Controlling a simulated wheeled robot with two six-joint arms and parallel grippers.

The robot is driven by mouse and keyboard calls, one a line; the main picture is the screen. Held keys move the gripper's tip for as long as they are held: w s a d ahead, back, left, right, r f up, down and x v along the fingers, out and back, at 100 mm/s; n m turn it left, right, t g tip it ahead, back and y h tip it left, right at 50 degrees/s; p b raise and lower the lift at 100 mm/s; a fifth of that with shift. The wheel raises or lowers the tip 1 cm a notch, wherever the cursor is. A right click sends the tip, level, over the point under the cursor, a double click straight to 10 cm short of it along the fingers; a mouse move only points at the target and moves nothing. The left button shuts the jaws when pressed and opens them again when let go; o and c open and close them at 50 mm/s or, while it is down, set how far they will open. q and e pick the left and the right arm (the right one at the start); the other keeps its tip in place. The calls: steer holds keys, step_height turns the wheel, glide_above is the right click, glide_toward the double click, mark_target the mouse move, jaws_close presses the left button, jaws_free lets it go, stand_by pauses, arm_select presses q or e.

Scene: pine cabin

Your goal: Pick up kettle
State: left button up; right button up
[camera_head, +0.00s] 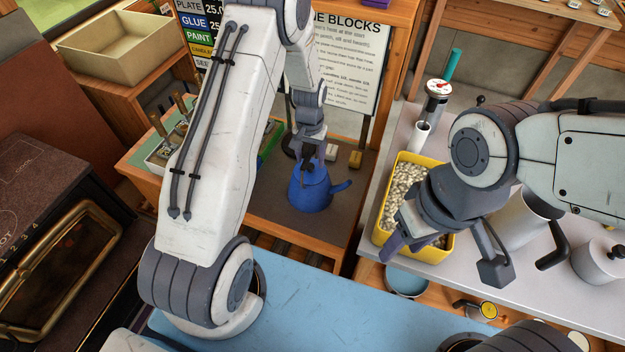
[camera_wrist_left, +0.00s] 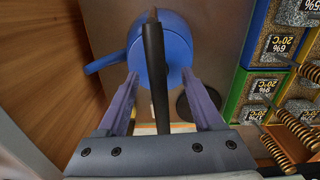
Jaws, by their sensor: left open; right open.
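The blue kettle (camera_head: 312,194) stands on a dark surface in the middle of the head view, its spout to the right. In the left wrist view the kettle (camera_wrist_left: 176,40) lies just beyond the fingers, with its dark handle (camera_wrist_left: 154,75) running between them. My left gripper (camera_head: 310,148) is over the top of the kettle. Its fingers (camera_wrist_left: 162,85) are open on both sides of the handle, apart from it. My right gripper (camera_head: 395,245) is open over the yellow crate, away from the kettle.
The yellow crate (camera_head: 450,245) of pale pellets stands on the grey counter (camera_head: 590,315) at right. Green and yellow labelled bins (camera_wrist_left: 258,90) stand to the right in the left wrist view, with a wooden panel (camera_wrist_left: 45,75) at left.

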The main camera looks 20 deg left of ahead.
arm_select(q)
steer(key=shift+f, duration=0.45)
steer(key=shift+f, duration=0.25)
stand_by(0.4)
jaws_close()
stand_by(1.2)
